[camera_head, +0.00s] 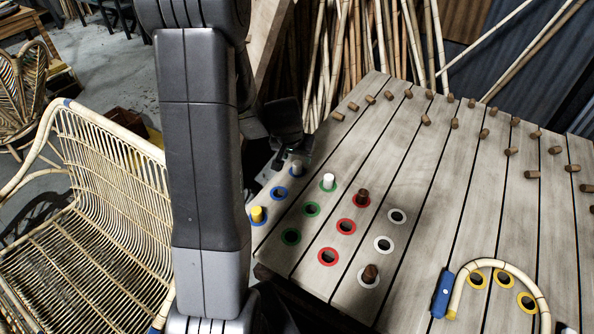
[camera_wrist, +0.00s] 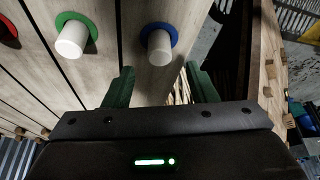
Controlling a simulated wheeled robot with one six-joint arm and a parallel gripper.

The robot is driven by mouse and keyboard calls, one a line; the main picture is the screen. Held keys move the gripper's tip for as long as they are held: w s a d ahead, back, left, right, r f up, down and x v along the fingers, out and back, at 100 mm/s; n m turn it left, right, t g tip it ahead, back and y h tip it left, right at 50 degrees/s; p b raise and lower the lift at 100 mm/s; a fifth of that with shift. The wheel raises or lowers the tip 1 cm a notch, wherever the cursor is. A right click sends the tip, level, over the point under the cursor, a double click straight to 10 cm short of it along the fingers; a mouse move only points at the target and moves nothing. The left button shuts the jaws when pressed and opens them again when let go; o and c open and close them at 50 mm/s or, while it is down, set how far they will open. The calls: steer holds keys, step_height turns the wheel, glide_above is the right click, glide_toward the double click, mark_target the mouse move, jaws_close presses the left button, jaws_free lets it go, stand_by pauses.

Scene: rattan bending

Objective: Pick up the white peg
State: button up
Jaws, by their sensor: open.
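The white peg (camera_head: 328,181) stands upright in a green-ringed hole on the slatted wooden board in the head view. In the wrist view, a pale white peg (camera_wrist: 72,41) stands in a green ring at upper left. A second pale peg (camera_wrist: 159,47) stands in a blue ring there; it looks greyer in the head view (camera_head: 297,168). My gripper (camera_wrist: 160,72) is open and empty. Its two green fingers point toward the blue-ringed peg, on either side of it in the picture, apparently short of it. In the head view my arm partly hides the gripper.
The board (camera_head: 420,180) also has a yellow peg (camera_head: 257,214), brown pegs (camera_head: 363,197) (camera_head: 370,273) and empty ringed holes. A bent rattan piece (camera_head: 505,266) with a blue block (camera_head: 443,295) lies at right. A rattan chair (camera_head: 100,200) stands left of the board.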

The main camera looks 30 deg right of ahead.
mark_target(297, 163)
steer(key=shift+x, duration=2.4)
steer(key=shift+s+a+f, duration=0.1)
steer(key=shift+s+a, duration=0.05)
steer(key=shift+a, duration=0.05)
steer(key=shift+c, duration=0.4)
steer(key=c, duration=1)
